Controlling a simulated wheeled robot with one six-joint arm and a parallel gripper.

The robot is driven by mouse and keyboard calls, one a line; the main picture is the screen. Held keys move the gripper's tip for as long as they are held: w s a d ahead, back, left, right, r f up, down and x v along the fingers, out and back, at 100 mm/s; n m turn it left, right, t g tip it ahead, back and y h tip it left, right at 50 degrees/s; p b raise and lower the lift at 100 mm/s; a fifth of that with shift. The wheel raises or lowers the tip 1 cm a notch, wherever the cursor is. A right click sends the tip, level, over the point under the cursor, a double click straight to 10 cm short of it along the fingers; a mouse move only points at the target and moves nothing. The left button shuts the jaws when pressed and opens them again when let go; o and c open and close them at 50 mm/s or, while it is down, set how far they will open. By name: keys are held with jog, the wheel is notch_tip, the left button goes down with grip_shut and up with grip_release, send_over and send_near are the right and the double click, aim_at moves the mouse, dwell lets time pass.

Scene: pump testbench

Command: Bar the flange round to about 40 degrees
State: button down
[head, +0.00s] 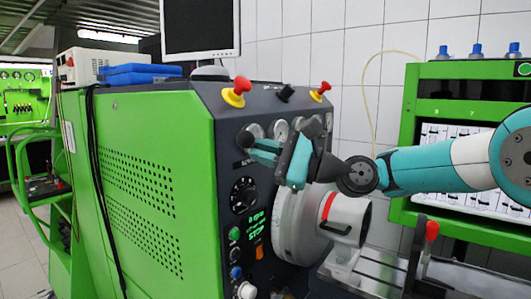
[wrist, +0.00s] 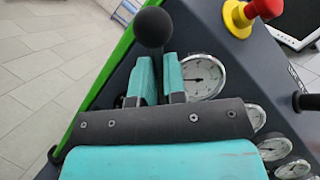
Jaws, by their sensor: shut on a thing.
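The flange (head: 290,222) is a pale grey disc on the front of the green test bench, with a grey cylinder and a red band (head: 327,206) before it. My gripper (head: 264,149) is above and left of the flange, in front of the bench's gauges. Its teal fingers also show in the wrist view (wrist: 158,78), shut on a black ball-ended bar. The black ball (wrist: 152,27) stands just past the fingertips. The bar's shaft and its joint with the flange are mostly hidden by my gripper. I cannot read the flange's angle.
Pressure gauges (wrist: 203,77) lie close behind my fingers on the dark panel. Red-and-yellow stop buttons (head: 237,92) stick out above. A rail bed (head: 362,268) with a red-knobbed lever (head: 432,231) is at lower right. A second green bench (head: 403,218) stands behind my arm.

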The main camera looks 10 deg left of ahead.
aim_at(253, 136)
jog(key=shift+s+a+r+p, duration=0.35)
jog(key=shift+s+r+p, duration=0.1)
jog(key=shift+s+r, duration=0.3)
jog(key=shift+s+a+r+p, duration=0.3)
jog(key=shift+s+r+p, duration=0.1)
jog(key=shift+s+r, duration=0.3)
jog(key=shift+f, duration=0.15)
jog(key=w+f+b, duration=0.1)
jog(key=w+d+f+b, duration=0.1)
jog(key=w, duration=0.1)
jog(key=shift+w+d+f, duration=0.15)
jog(key=shift+d+f, duration=0.05)
jog(key=shift+f, duration=0.2)
